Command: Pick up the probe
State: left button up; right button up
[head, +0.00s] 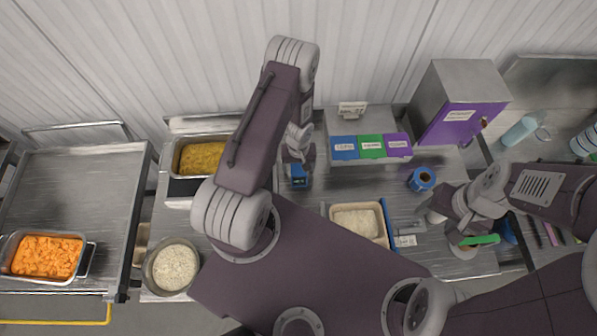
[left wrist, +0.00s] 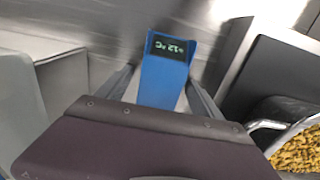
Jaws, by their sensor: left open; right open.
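The probe (head: 299,176) is a blue device with a small dark display; it stands on the steel counter near the middle of the head view. In the left wrist view the probe (left wrist: 165,75) sits upright between the two fingers of my left gripper (left wrist: 163,98), its display reading about 12 °C. My left gripper (head: 298,158) is open around the probe; I cannot tell whether a finger touches it. The probe's lower part is hidden behind the gripper body. My right gripper (head: 460,222) is open at the right, near a green-handled item (head: 481,240).
A pan of yellow food (head: 178,186) stands left of the probe. A rice container (head: 386,232), a blue roll (head: 422,179), a rice bowl (head: 149,275) and an orange food pan (head: 14,250) are also around.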

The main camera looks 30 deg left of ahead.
pick_arm(q)
jog(key=shift+s+r, duration=0.1)
jog(key=shift+r, duration=0.1)
jog(key=c, duration=1.5)
jog(key=shift+o, duration=0.2)
jog(key=shift+r+p, duration=0.25)
jog(key=shift+p, duration=0.05)
notch_tip(320, 180, up, 10)
jog(key=p, duration=0.9)
jog(key=shift+f, duration=0.15)
notch_tip(320, 180, up, 6)
jog(key=p, duration=0.1)
send_over(298, 167)
jog(key=shift+f, duration=0.1)
jog(key=shift+g, duration=0.3)
